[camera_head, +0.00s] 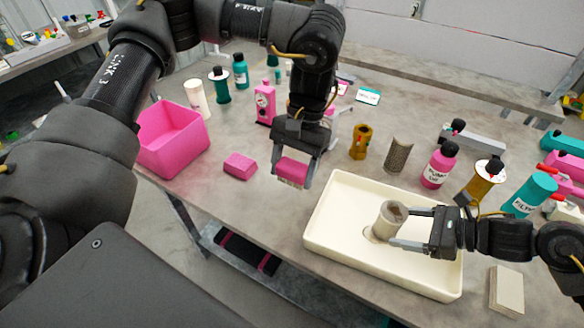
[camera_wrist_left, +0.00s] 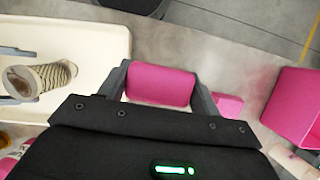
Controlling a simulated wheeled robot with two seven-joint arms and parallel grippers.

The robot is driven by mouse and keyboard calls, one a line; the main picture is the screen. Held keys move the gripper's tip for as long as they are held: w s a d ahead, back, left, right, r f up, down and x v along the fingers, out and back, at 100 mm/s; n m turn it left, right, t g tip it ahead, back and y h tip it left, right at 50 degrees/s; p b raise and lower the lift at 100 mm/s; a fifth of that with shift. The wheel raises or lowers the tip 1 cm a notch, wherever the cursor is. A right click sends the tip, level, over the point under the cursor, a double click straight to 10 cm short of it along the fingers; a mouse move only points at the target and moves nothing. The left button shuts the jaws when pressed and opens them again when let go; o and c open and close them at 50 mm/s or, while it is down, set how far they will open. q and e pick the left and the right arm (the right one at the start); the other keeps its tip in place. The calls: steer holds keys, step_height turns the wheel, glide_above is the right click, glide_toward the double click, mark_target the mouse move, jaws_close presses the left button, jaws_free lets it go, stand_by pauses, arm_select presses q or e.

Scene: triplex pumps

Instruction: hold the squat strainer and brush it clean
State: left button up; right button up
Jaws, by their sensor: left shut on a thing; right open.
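My left gripper (camera_head: 292,176) is shut on a pink block (camera_head: 291,171), held left of the tray. The block sits between both fingers in the left wrist view (camera_wrist_left: 160,85). I cannot make out bristles. A taller mesh cylinder (camera_head: 398,155) stands behind the tray.
A pink bin (camera_head: 172,150) and a second pink block (camera_head: 240,165) are on the left. A brass fitting (camera_head: 360,142), a pink bottle (camera_head: 438,167) and a yellow bottle (camera_head: 486,180) stand behind the tray. A beige slab (camera_head: 507,290) lies right of it. Bare table shows front left.

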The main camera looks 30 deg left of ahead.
mark_target(291, 182)
arm_select(q)
steer(key=b+x, duration=0.1)
steer(key=x, duration=0.1)
steer(key=shift+f+b, duration=0.4)
arm_select(e)
steer(key=shift+s+a+f, duration=0.2)
steer(key=shift+a+f, duration=0.1)
steer(key=shift+a, duration=0.15)
steer(key=shift+s+a+f, duration=0.15)
steer(key=shift+a+f, duration=0.1)
steer(key=shift+a, duration=0.2)
arm_select(q)
steer(key=shift+w+f+b, duration=0.3)
steer(key=shift+f+b, duration=0.15)
steer(key=shift+f, duration=0.2)
arm_select(e)
steer(key=shift+w+a+f, duration=0.3)
steer(key=shift+a, duration=0.3)
arm_select(q)
steer(key=shift+s, duration=0.1)
steer(key=shift+s+r, duration=0.1)
steer(key=shift+r, duration=0.05)
arm_select(e)
steer(key=shift+s+r, duration=0.15)
steer(key=shift+s, duration=0.05)
steer(key=c, duration=0.7)
steer(key=shift+w, duration=0.1)
steer(key=shift+c, duration=0.2)
